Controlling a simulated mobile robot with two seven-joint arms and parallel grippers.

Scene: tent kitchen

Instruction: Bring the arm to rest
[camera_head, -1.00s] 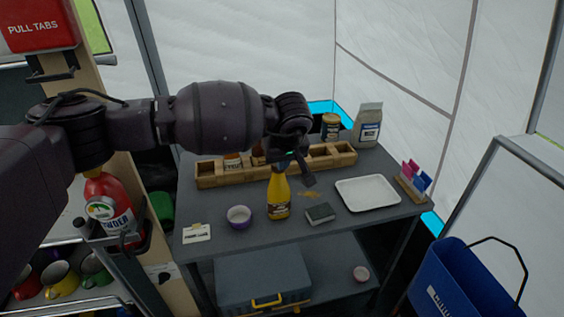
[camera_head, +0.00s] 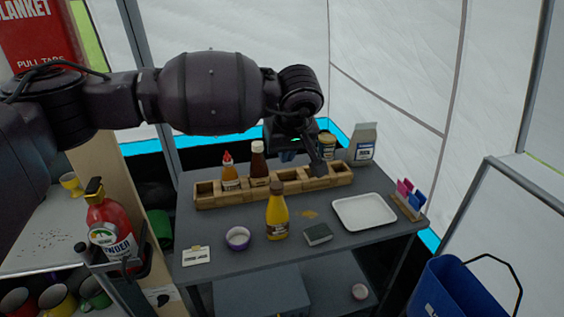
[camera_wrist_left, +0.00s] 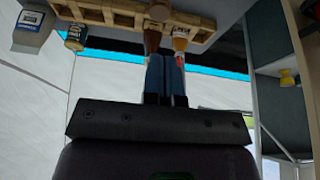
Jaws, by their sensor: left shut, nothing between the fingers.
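My left arm reaches in from the left in the head view. Its gripper (camera_head: 314,162) hangs above the right part of a wooden divided box (camera_head: 215,201) on the dark table (camera_head: 205,233). In the left wrist view the two blue-padded fingers (camera_wrist_left: 164,76) are together, with nothing seen between them. Beyond them show the box (camera_wrist_left: 105,12), a brown bottle (camera_wrist_left: 153,35) and an orange-red bottle (camera_wrist_left: 181,37). In the head view the brown bottle (camera_head: 258,166) and the orange-red bottle (camera_head: 230,178) stand in the box. My right gripper is not seen.
A red extinguisher (camera_head: 110,222) stands at left, a blue bin (camera_head: 450,291) lower right.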

